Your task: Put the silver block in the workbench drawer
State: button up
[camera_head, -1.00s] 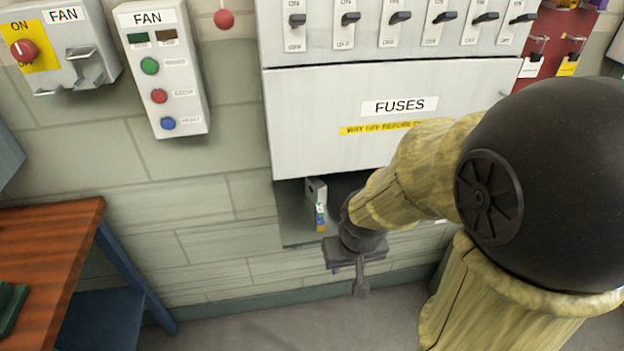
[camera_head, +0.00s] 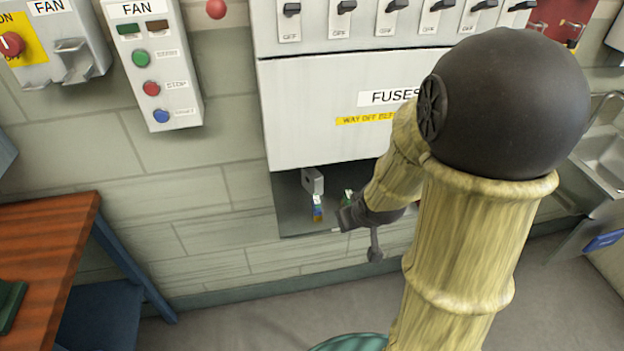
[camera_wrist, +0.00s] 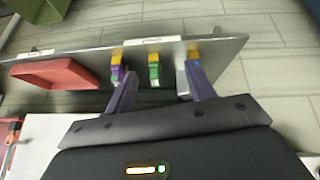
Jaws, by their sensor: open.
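A small grey block (camera_head: 313,180), likely the silver block, stands on the metal shelf (camera_head: 292,215) under the fuse box. A grey piece (camera_wrist: 182,84) beside the right finger in the wrist view may be the same block; I cannot be sure. My gripper (camera_head: 365,232) is at the shelf's front, right of the block, partly hidden by my arm in the head view. In the wrist view my gripper (camera_wrist: 160,78) has its two fingers apart over the shelf, with nothing clearly held. The wooden workbench (camera_head: 45,235) is at left; no drawer is clearly visible.
Several coloured fuses, one of them (camera_head: 318,208) near the block, are on the shelf. A red tray (camera_wrist: 65,74) lies on the shelf in the wrist view. The fuse box (camera_head: 310,110) overhangs the shelf. A sink (camera_head: 605,150) is at right.

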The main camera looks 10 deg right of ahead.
jog(key=w+d+r+n+t+y+p, duration=0.1)
jog(key=w+r+n+t+y, duration=0.1)
jog(key=w+t+y, duration=0.3)
jog(key=shift+w+d+n+t+y, duration=0.2)
jog(key=shift+w+n+t+y, duration=0.15)
jog(key=shift+n+t+y, duration=0.25)
jog(key=shift+r, duration=0.1)
jog(key=p, duration=0.2)
send_near(312, 181)
jog(key=w, duration=0.4)
jog(key=shift+w+a, duration=0.3)
jog(key=shift+w, duration=0.05)
